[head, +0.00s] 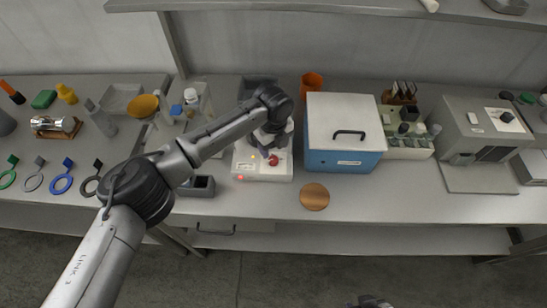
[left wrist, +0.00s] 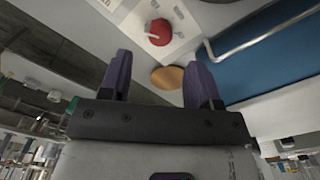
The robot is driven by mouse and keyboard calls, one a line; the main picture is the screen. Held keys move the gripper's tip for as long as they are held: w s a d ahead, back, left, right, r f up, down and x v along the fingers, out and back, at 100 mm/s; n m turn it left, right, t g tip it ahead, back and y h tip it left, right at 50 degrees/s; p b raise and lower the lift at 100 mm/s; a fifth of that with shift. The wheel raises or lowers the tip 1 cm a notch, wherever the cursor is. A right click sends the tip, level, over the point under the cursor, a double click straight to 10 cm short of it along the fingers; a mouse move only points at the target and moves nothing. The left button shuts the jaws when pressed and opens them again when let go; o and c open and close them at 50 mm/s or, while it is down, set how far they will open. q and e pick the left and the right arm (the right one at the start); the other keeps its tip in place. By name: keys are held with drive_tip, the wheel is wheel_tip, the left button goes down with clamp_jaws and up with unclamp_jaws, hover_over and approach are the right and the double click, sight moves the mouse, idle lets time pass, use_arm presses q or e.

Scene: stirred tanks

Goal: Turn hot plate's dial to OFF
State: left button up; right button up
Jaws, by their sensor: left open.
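The hot plate (head: 262,172) is a pale box on the bench, left of the blue bath. Its red dial (head: 272,160) is on its front part; a yellow spot and a lit red light also show there. The dial (left wrist: 159,32) shows in the left wrist view with a pale pointer bar; its setting is not readable. My left gripper (head: 270,138) is over the rear of the hot plate, partly hidden by its own arm. In the left wrist view its purple fingers (left wrist: 160,68) are apart and empty, and the dial lies beyond the fingertips, untouched.
The blue bath (head: 343,158) with a white lid and black handle stands right of the hot plate. A copper disc (head: 314,197) lies at the bench's front edge. A dark tray (head: 197,187) stands left, and an orange cup (head: 312,84) behind.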

sight(274, 159)
use_arm(q)
drive_tip(key=shift+f+b, duration=0.35)
drive_tip(key=shift+f, duration=2.85)
drive_tip(key=shift+c, duration=0.2)
drive_tip(key=c, duration=0.9)
